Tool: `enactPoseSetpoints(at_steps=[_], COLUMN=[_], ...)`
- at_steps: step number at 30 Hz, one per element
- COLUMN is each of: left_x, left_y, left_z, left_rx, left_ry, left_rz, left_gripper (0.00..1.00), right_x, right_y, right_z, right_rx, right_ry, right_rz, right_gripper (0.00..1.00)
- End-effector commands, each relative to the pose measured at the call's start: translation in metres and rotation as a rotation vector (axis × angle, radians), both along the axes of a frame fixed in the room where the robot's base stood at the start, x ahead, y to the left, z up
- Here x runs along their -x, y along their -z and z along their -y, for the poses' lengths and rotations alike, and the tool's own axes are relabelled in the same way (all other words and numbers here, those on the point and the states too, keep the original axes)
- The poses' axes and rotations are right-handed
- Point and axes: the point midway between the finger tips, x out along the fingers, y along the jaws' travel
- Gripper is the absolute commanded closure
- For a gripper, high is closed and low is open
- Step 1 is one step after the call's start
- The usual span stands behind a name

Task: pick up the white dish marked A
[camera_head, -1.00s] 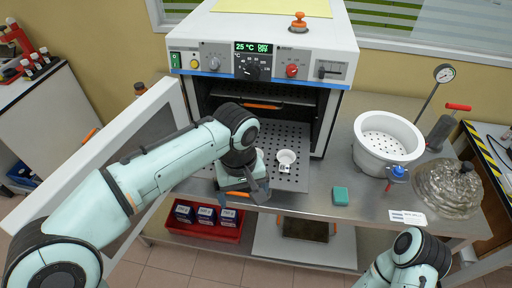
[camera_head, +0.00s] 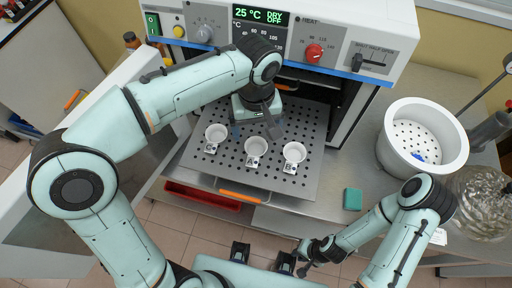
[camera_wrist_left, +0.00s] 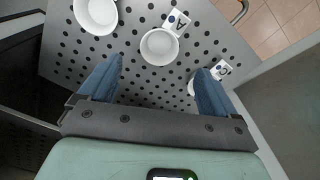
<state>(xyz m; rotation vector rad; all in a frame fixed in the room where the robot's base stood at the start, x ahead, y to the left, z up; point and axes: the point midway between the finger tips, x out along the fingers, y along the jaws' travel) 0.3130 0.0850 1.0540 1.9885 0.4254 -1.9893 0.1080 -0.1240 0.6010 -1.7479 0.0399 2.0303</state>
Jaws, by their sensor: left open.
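Three small white dishes with printed labels stand in a row on a perforated metal tray (camera_head: 300,180): a left dish (camera_head: 216,131), a middle dish (camera_head: 256,146) and a right dish (camera_head: 294,151). My left gripper (camera_head: 256,128) is open above the tray, behind the row. In the left wrist view, the middle dish (camera_wrist_left: 159,46) lies ahead, between the blue fingers (camera_wrist_left: 158,80). Another dish (camera_wrist_left: 96,14) is at top left, and one (camera_wrist_left: 191,88) is partly hidden by the right finger. My right gripper (camera_head: 304,258) is low at the front; its jaws are unclear.
The oven (camera_head: 340,45) stands behind the tray, its open door (camera_head: 75,150) at left. A white perforated pot (camera_head: 423,137) and glass vessel (camera_head: 482,192) stand at right. A teal block (camera_head: 352,199) lies on the bench. A red box (camera_head: 200,198) is below.

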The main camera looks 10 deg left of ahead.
Motion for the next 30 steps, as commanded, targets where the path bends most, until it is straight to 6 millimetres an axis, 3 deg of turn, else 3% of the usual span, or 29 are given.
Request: enactPoseSetpoints(at_steps=[3, 11, 19, 29, 30], left_x=[0.001, 0.001, 0.005, 0.004, 0.004], left_y=[0.022, 0.041, 0.079, 0.085, 0.085], left_z=[0.000, 0.000, 0.001, 0.001, 0.001], left_rx=[-0.002, -0.001, -0.001, 0.001, 0.001], left_ry=[0.000, 0.001, 0.001, 0.001, 0.001], left_rz=[-0.003, 0.000, -0.002, 0.001, 0.001], left_gripper=[0.09, 0.09, 0.09, 0.09, 0.22], right_x=[0.003, 0.004, 0.006, 0.006, 0.006], right_y=[0.005, 0.008, 0.012, 0.012, 0.012], right_z=[0.000, 0.000, 0.000, 0.000, 0.000], right_rx=[0.000, 0.000, 0.000, 0.000, 0.000], right_ry=[0.000, 0.000, 0.000, 0.000, 0.000], right_rz=[-0.003, -0.003, -0.006, -0.006, -0.006], right_gripper=[0.80, 0.80, 0.80, 0.80, 0.80])
